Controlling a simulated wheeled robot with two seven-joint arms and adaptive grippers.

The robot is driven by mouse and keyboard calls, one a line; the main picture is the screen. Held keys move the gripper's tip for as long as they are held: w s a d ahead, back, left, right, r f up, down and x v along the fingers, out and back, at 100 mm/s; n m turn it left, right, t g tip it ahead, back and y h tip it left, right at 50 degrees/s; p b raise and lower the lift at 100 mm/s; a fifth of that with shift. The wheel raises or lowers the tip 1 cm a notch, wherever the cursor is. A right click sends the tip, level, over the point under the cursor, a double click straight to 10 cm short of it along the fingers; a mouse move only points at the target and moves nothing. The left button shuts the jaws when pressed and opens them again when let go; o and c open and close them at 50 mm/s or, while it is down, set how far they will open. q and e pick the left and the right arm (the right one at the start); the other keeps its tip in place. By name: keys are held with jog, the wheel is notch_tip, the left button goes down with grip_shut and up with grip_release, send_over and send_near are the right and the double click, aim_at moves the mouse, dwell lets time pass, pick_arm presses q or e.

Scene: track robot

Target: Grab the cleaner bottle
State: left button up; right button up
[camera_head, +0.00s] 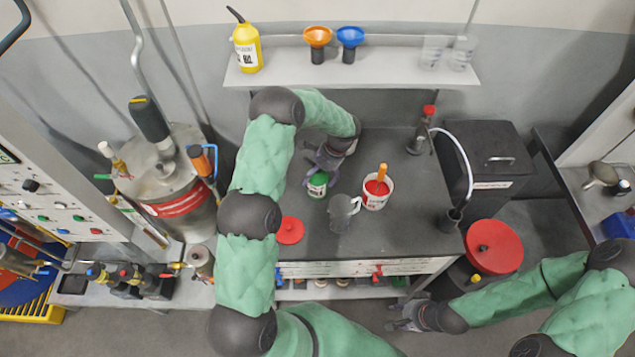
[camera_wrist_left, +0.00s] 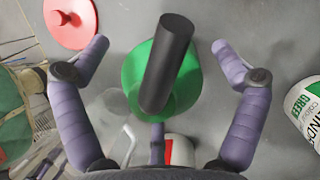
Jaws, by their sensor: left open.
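A yellow bottle (camera_head: 246,47) with a dark spout and a printed label stands upright at the left end of the wall shelf; I cannot read its label. My left gripper (camera_head: 320,165) is open above the bench, well below and right of that bottle. In the left wrist view its fingers (camera_wrist_left: 165,85) stand apart on both sides of a green container (camera_wrist_left: 140,75) with a dark cylinder (camera_wrist_left: 168,62) pointing at the camera. The head view shows a green-topped container (camera_head: 318,186) at this gripper. My right gripper (camera_head: 410,317) is low, in front of the bench; its jaws are unclear.
The shelf (camera_head: 290,76) also holds an orange funnel (camera_head: 317,37), a blue funnel (camera_head: 349,38) and clear beakers. On the bench are a red lid (camera_head: 290,230), a clear jug (camera_head: 342,213) and a white can (camera_head: 376,195) with red contents. A labelled white container (camera_wrist_left: 305,108) shows at the wrist view's right edge.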

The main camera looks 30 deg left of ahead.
pick_arm(q)
jog(key=c, duration=1.6)
jog(key=shift+r, duration=0.1)
